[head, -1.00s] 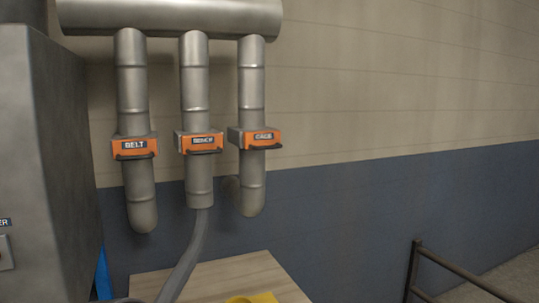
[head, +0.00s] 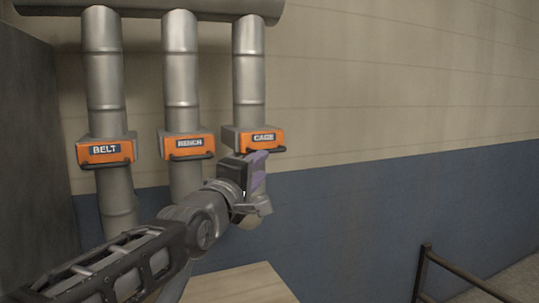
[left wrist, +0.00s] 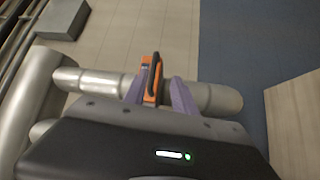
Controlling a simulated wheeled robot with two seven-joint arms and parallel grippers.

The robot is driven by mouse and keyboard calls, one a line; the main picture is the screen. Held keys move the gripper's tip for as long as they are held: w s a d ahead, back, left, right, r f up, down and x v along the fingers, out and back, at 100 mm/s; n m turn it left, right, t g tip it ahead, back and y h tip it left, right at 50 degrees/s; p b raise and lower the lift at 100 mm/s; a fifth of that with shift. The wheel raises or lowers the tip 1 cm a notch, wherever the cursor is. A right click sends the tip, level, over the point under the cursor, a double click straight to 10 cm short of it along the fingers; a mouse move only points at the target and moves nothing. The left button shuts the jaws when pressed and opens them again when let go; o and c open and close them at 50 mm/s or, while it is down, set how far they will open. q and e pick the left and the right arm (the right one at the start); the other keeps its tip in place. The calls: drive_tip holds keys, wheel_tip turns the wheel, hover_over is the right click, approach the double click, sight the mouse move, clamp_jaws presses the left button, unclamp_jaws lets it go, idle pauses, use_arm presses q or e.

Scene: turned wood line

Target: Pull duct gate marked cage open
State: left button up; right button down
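The cage gate (head: 262,137) is an orange-fronted block marked CAGE on the rightmost grey duct. Its dark handle (head: 269,150) runs along the lower front. My left gripper (head: 260,160) is just below and in front of this gate, its purple fingers near the handle and covering part of the duct. In the left wrist view the fingers (left wrist: 159,82) are spread apart, with the orange gate (left wrist: 149,92) and black handle (left wrist: 155,72) showing between them. I cannot tell whether they touch the handle. My right gripper is not in view.
The belt gate (head: 105,150) and bench gate (head: 187,144) sit on the ducts to the left, under a horizontal main pipe (head: 150,8). A wooden top (head: 240,287) lies below. A dark railing (head: 424,270) stands at lower right. The wall right of the ducts is clear.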

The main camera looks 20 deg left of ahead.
sight(271, 152)
use_arm(q)
drive_tip(key=shift+s+r, duration=0.35)
drive_tip(key=shift+r, duration=0.25)
drive_tip(key=shift+w, duration=0.1)
drive_tip(key=w+p, duration=0.1)
drive_tip(key=w, duration=0.1)
drive_tip(key=w+p, duration=0.2)
drive_tip(key=w, duration=0.1)
drive_tip(key=w+r+p, duration=0.1)
drive_tip(key=w, duration=0.1)
drive_tip(key=shift+w+a, duration=0.2)
drive_tip(key=shift+w, duration=0.1)
drive_tip(key=shift+c, duration=0.5)
clamp_jaws()
drive_tip(key=shift+f, duration=0.1)
